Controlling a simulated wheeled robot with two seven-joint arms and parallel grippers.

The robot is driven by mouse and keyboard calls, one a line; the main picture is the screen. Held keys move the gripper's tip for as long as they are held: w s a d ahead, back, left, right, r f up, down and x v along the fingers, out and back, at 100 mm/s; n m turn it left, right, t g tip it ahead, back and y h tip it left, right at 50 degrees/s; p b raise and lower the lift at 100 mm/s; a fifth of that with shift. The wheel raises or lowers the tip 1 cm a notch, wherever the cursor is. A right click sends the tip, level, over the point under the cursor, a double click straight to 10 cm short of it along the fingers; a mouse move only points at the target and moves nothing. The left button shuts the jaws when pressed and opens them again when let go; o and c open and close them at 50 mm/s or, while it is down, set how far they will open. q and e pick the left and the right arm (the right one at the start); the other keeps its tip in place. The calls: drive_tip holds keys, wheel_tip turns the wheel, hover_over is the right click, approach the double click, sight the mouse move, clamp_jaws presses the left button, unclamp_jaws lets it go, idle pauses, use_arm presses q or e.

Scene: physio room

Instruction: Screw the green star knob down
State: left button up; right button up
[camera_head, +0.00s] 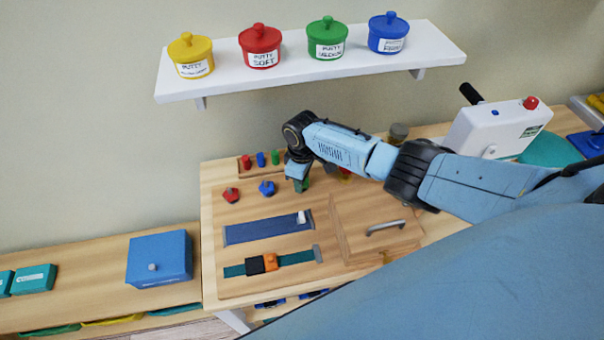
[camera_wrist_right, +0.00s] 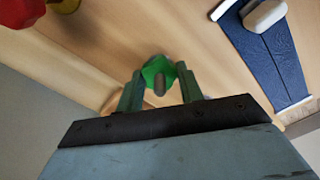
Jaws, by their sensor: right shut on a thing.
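The green star knob (camera_wrist_right: 157,72) sits between the fingers of my right gripper (camera_wrist_right: 160,90) in the right wrist view, with a grey stud end showing at its centre. The gripper is shut on the knob, close over the wooden board. In the head view my right arm reaches in from the right, and the right gripper (camera_head: 299,180) points down at the board (camera_head: 225,208), with a bit of the green knob (camera_head: 305,184) showing beside it. A red star knob (camera_head: 231,195) and a blue star knob (camera_head: 267,188) stand to its left. My left gripper is not in view.
Red, blue and green pegs (camera_head: 261,159) stand behind the knobs. A blue strip (camera_head: 262,228), a buckled strap (camera_head: 270,262) and a wooden door with a handle (camera_head: 385,226) lie in front. A shelf (camera_head: 435,56) with putty pots hangs above.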

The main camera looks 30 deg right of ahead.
drive_tip(key=m+p, duration=0.2)
drive_tip(key=m, duration=0.3)
drive_tip(key=shift+w+r+m, duration=0.1)
drive_tip(key=shift+r+m, duration=0.05)
drive_tip(key=shift+m, duration=0.15)
drive_tip(key=m+p, duration=0.1)
drive_tip(key=m, duration=0.3)
drive_tip(key=shift+w, duration=0.1)
drive_tip(key=shift+m, duration=0.6)
drive_tip(key=shift+w+r+p, duration=0.1)
drive_tip(key=shift+p, duration=0.2)
drive_tip(key=o, duration=1)
drive_tip(key=shift+s, duration=0.2)
wheel_tip(320, 180, up, 6)
drive_tip(key=p, duration=0.3)
drive_tip(key=shift+r, duration=0.65)
